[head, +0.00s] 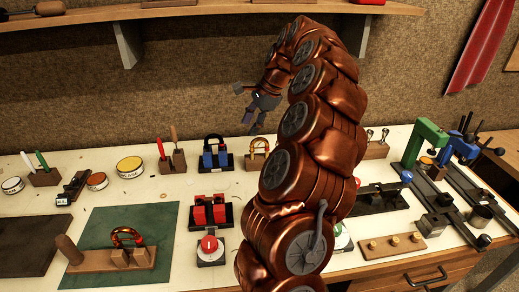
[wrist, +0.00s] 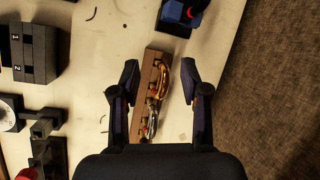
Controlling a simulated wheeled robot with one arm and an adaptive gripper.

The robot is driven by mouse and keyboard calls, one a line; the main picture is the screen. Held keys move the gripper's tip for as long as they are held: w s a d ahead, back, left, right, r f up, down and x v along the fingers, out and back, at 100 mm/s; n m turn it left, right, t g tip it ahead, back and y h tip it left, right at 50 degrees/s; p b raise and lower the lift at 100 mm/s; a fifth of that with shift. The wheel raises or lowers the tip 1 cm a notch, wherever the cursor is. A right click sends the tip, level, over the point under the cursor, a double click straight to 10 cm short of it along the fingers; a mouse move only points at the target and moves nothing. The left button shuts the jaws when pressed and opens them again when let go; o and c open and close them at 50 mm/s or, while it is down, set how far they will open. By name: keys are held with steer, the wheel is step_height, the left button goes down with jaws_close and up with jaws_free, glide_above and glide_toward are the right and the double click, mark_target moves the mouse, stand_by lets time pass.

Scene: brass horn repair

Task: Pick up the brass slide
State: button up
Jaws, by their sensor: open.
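A bent brass slide (wrist: 163,80) rests on a narrow wooden stand (wrist: 148,68) in the wrist view. A silvery part (wrist: 150,125) shows lower on the same stand. My gripper (wrist: 159,80) is open and empty, with one finger on each side of the stand, apart from it. In the head view my gripper (head: 252,122) hangs above the back of the bench, over the slide (head: 260,144), which my arm partly hides.
A blue holder (head: 216,158) stands just left of the slide's stand, and a red one (head: 210,213) in front. Green and blue clamps (head: 428,140) stand at the right. A shelf (head: 200,10) runs along the back wall. The bench (wrist: 105,55) beside the stand is mostly bare.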

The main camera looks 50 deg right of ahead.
mark_target(260, 140)
steer(key=s+d+f+m, duration=0.2)
steer(key=s+d+m, duration=0.1)
steer(key=d, duration=0.4)
steer(key=shift+h, duration=0.3)
steer(key=shift+w+a+r+p+x, duration=0.15)
steer(key=shift+p+x, duration=0.3)
steer(key=shift+x, duration=0.9)
steer(key=shift+w+a+p+x, duration=0.15)
steer(key=shift+p+x, duration=0.3)
steer(key=shift+x, duration=0.9)
steer(key=shift+w+a+r+p+x, duration=0.15)
steer(key=shift+p+x, duration=0.3)
steer(key=shift+x, duration=0.85)
steer(key=shift+c, duration=0.4)
jaws_close()
